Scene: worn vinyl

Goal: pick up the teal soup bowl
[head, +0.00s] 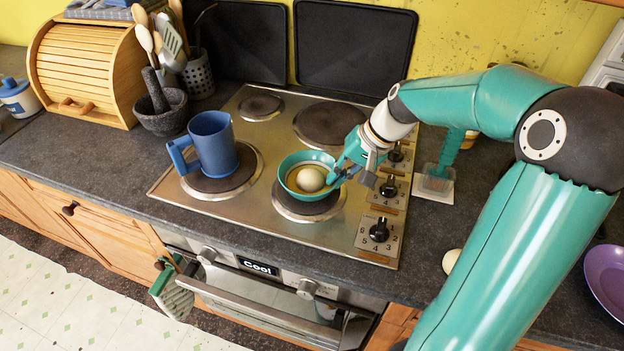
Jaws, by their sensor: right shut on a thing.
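The teal soup bowl (289,186) is at the front middle burner of the hob, with a pale, round, egg-like thing (311,179) inside it. My right gripper (340,176) comes in from the right and is shut on the bowl's right rim. The bowl looks about level. I cannot tell whether its base touches the burner (310,210) or is slightly above it. The gripper hides part of the right rim. My left gripper is not in view.
A blue mug (214,145) stands on the burner left of the bowl. A stone mortar (162,115), a utensil holder (197,75) and a wooden bread bin (85,70) stand farther left. Hob knobs (379,230) are at the right. A purple plate (606,280) lies far right.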

